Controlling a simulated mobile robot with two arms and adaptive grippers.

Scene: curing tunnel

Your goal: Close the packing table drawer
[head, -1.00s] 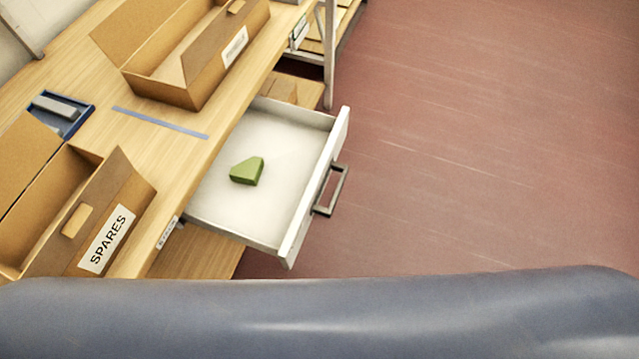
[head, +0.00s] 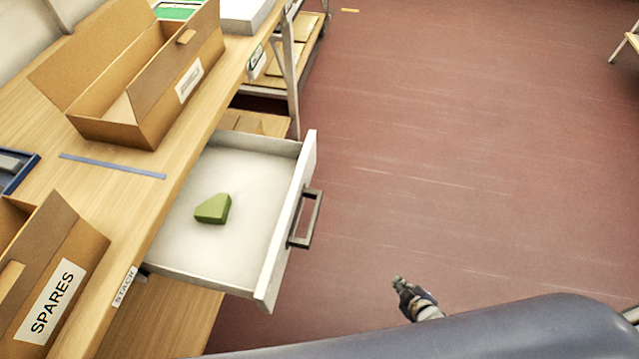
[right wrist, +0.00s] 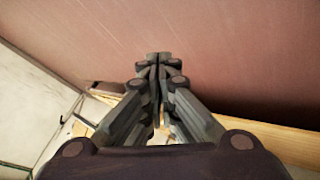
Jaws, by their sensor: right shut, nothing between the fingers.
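The packing table drawer (head: 225,254) is pulled well out from the table in the head view. It is white inside, with a grey bar handle (head: 306,219) on its front. A green block (head: 213,209) lies inside it. My right gripper (head: 398,283) shows at the lower right of the head view, over the red floor, to the right of and below the handle and apart from it. In the right wrist view its fingers (right wrist: 158,58) are together with nothing between them. My left gripper is not in view.
The wooden packing table (head: 130,203) runs along the left. On it are an open cardboard box (head: 115,133), a SPARES box (head: 75,262), a blue strip (head: 112,166) and a blue tray (head: 22,180). The floor (head: 450,150) right of the drawer is clear.

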